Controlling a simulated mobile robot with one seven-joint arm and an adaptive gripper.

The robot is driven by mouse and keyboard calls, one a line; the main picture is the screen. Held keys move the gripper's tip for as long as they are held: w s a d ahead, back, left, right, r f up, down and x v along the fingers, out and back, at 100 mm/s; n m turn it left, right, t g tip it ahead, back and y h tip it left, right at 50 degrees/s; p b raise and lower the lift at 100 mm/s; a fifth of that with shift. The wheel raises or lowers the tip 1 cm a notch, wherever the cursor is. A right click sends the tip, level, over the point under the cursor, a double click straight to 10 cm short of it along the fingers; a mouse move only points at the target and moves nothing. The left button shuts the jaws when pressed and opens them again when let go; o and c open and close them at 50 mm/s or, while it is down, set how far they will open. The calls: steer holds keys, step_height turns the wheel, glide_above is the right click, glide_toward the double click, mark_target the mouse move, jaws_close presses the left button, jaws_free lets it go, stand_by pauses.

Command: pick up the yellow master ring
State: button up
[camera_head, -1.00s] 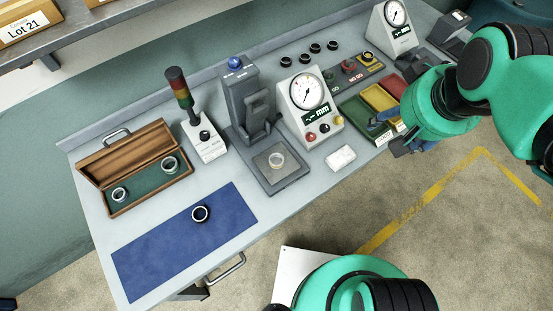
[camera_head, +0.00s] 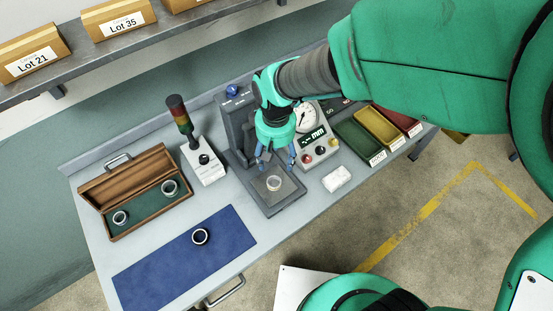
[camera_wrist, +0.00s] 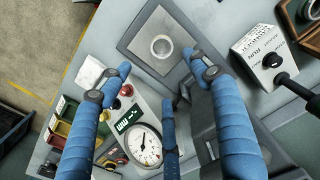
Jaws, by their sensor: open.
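My gripper (camera_head: 277,163) hangs open and empty over the gauge stand's square plate (camera_head: 290,198). A pale silvery ring (camera_head: 273,183) lies on that plate, just below the fingertips and apart from them. In the wrist view the ring (camera_wrist: 162,47) sits beyond my spread blue fingers (camera_wrist: 160,82). Two silvery rings, a left one (camera_head: 121,218) and a right one (camera_head: 169,187), rest in the open wooden case (camera_head: 109,187) with green lining. A dark-rimmed ring (camera_head: 200,236) lies on the blue mat (camera_head: 160,268). I cannot make out a yellow colour on any ring.
A signal tower (camera_head: 181,119) on its white box stands left of the gauge stand. The dial gauge box (camera_head: 318,140) and a white cloth (camera_head: 336,179) stand right. Green (camera_head: 356,139), yellow (camera_head: 376,125) and red bins lie farther right. A shelf with lot boxes (camera_head: 118,18) is above.

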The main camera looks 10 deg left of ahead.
steer(key=shift+s+a+f, duration=0.1)
steer(key=shift+a+f, duration=0.2)
steer(key=shift+f, duration=0.05)
steer(key=shift+f, duration=0.1)
steer(key=b, duration=0.1)
glide_above(274, 184)
steer(key=shift+f, duration=4.2)
steer(key=shift+f+b, duration=0.45)
steer(key=shift+f, duration=2.15)
steer(key=shift+c, duration=0.5)
steer(key=c, duration=1.3)
